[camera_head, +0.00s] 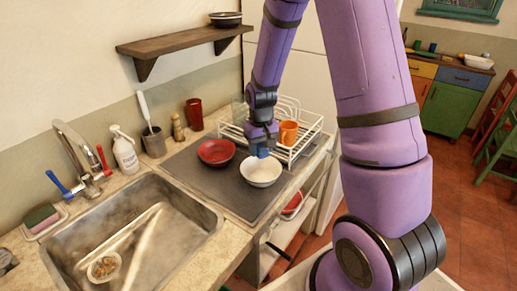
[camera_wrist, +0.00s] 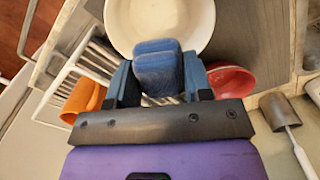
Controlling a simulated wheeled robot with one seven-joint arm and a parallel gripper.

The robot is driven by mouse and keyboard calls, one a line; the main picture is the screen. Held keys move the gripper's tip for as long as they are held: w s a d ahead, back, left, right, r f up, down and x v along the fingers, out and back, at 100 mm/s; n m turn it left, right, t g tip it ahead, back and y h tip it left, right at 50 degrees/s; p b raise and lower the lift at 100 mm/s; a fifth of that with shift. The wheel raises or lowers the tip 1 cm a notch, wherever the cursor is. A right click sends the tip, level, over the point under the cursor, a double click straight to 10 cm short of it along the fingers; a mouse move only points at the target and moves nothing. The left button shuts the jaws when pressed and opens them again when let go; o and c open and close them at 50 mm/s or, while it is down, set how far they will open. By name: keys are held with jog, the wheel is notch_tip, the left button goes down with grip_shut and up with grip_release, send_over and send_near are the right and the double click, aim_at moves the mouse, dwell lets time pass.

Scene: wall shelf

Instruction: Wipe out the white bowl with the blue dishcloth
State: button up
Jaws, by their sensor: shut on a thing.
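The white bowl (camera_head: 261,173) stands upright on a dark grey mat beside the sink. It also shows in the wrist view (camera_wrist: 190,22), with its inside facing the camera. My gripper (camera_head: 264,146) points down over the bowl's far edge. In the wrist view my gripper (camera_wrist: 160,85) is shut on the blue dishcloth (camera_wrist: 157,62), which is folded into a thick pad between the fingers. The cloth also shows as a small blue patch in the head view (camera_head: 263,153). It overlaps the bowl's rim in both views; whether it touches the bowl I cannot tell.
A red bowl (camera_head: 216,152) stands left of the white bowl. Behind are a white dish rack (camera_head: 310,135) and an orange mug (camera_head: 288,133). The sink (camera_head: 140,235) lies front left. The dark mat (camera_head: 243,204) is bare in front of the bowls. A shelf (camera_head: 185,40) hangs above.

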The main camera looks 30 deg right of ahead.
aim_at(261, 178)
jog(key=shift+f, duration=4.4)
jog(key=shift+f, duration=0.6)
jog(key=shift+w+a+r, duration=0.1)
jog(key=shift+w+a, duration=0.05)
jog(key=shift+w, duration=0.15)
jog(key=shift+s+a, duration=0.15)
jog(key=shift+s, duration=0.05)
jog(key=shift+s, duration=0.35)
jog(key=shift+s+d, duration=0.15)
jog(key=shift+d, duration=0.05)
jog(key=shift+d, duration=0.25)
jog(key=shift+d, duration=0.1)
